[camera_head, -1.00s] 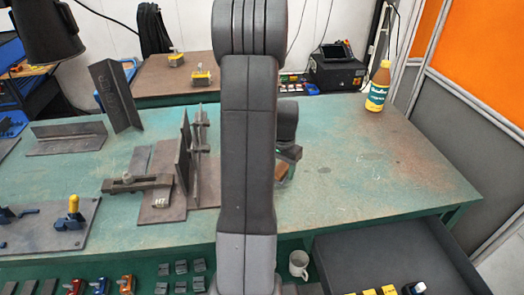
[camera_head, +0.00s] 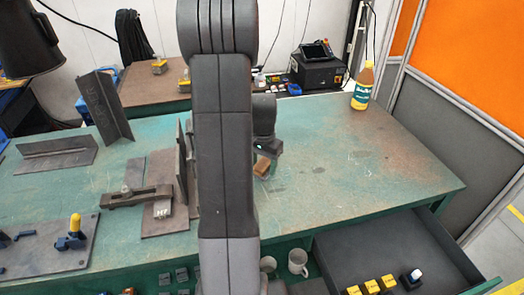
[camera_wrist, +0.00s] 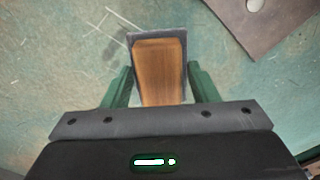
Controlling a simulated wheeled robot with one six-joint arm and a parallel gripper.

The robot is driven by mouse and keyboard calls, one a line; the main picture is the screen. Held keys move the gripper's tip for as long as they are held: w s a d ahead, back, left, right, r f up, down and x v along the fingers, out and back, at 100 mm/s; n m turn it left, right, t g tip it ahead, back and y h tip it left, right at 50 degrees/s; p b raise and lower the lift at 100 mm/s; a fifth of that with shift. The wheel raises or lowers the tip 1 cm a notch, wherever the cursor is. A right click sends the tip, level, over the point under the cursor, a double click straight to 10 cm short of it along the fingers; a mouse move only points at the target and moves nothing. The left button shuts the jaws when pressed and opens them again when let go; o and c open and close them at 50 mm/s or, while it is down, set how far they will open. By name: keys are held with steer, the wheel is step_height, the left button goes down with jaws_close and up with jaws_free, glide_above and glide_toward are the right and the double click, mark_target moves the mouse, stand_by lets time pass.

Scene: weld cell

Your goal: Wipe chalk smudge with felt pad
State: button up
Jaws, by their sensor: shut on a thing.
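The felt pad is a brown wooden block with a dark grey felt edge. It shows in the wrist view (camera_wrist: 160,68) between the green fingers of my gripper (camera_wrist: 160,78), which is shut on it. In the head view, part of the pad (camera_head: 262,166) shows just right of my arm, over the green bench. Thin white chalk-like lines (camera_wrist: 108,22) lie on the bench top in the wrist view, beyond the pad and to its left. Faint pale marks (camera_head: 358,156) also show on the bench in the head view. I cannot tell whether the pad touches the bench.
The green bench (camera_head: 330,190) is clear to the right, with a yellow bottle (camera_head: 362,90) at the back. Steel plates and a clamp (camera_head: 140,197) stand left of my arm. An open drawer (camera_head: 345,255) and a white mug (camera_head: 298,262) are below the front edge.

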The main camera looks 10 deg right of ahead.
steer(key=shift+r+p, duration=1.05)
steer(key=shift+r, duration=0.8)
steer(key=shift+s, duration=0.1)
